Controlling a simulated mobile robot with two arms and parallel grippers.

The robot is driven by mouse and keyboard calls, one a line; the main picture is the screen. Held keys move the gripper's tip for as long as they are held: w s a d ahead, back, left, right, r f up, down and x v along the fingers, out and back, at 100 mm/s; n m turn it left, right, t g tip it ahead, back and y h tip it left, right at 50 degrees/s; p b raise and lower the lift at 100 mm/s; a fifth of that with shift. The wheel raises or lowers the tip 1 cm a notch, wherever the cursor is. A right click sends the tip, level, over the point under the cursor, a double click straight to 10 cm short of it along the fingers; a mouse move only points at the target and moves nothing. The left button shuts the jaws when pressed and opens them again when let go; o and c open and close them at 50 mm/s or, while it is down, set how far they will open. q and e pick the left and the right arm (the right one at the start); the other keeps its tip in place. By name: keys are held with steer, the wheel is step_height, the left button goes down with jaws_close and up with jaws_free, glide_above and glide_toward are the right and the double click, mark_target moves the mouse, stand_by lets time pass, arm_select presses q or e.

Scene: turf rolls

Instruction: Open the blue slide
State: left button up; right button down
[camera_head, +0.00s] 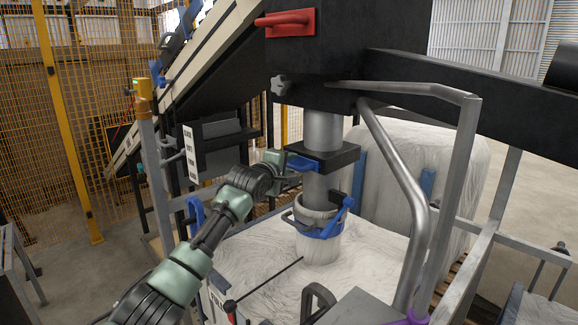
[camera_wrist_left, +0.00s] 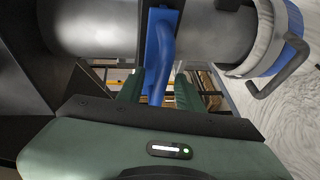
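The blue slide (camera_head: 303,163) sticks out to the left from a black collar (camera_head: 335,155) around the grey metal spout. My left gripper (camera_head: 284,160) is at the slide's outer end, in front of the collar. In the left wrist view, the blue handle of the slide (camera_wrist_left: 160,50) reaches down between my two green fingers (camera_wrist_left: 160,88). The fingers stand apart on either side of it, with a gap showing, so they look open around it. The slide's plate inside the collar is hidden. My right gripper is out of view.
A white bag neck (camera_head: 318,245) is strapped around the spout's lower end with a blue clamp (camera_head: 345,208). Bent grey tubes (camera_head: 400,170) stand close on the right. A red handle (camera_head: 287,22) sits above on the black housing. A pale bag surface (camera_head: 265,275) spreads below.

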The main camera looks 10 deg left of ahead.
arm_select(q)
jaws_close()
stand_by(1.3)
